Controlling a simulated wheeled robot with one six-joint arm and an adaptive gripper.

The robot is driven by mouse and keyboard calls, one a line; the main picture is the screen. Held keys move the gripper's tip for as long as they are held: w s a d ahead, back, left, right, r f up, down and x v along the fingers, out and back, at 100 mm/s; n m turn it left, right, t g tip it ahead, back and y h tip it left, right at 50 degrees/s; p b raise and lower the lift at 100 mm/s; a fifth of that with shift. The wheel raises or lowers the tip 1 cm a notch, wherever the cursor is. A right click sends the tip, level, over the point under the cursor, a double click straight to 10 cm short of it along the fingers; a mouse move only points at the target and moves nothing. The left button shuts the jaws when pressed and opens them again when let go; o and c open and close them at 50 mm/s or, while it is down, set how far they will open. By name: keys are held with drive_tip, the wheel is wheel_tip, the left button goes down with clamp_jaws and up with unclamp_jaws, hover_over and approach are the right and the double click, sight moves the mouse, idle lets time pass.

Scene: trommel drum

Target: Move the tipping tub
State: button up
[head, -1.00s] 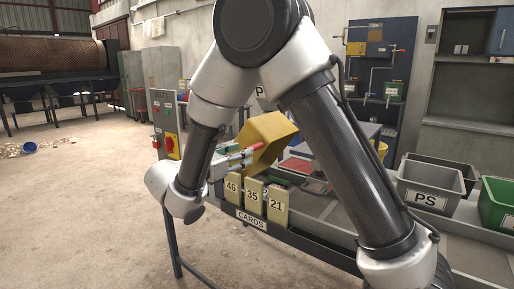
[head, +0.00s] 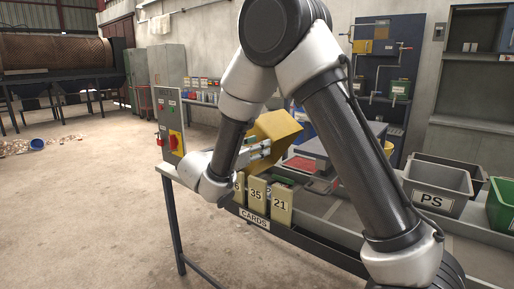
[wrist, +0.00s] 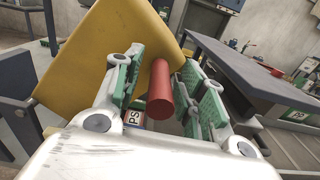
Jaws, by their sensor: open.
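The tipping tub (head: 275,136) is yellow and sits tilted above the bench, behind the number cards. It fills the upper left of the wrist view (wrist: 112,48). A red round handle (wrist: 160,92) stands out from it towards my wrist camera. My gripper (head: 262,149) is at the tub's near side. In the wrist view its green-padded fingers stand apart, one on each side of the red handle, with a gap visible on the left. I cannot tell whether the right pad touches it. My gripper and forearm hide the handle in the head view.
Yellow number cards (head: 257,193) stand in a rack marked CARDS on the bench's front edge, close below my gripper. A control box (head: 170,125) with a red switch is left of it. A grey PS bin (head: 436,190) and a green bin stand right. The floor at left is mostly clear.

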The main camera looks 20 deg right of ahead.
clamp_jaws()
drive_tip(key=shift+r, duration=0.1)
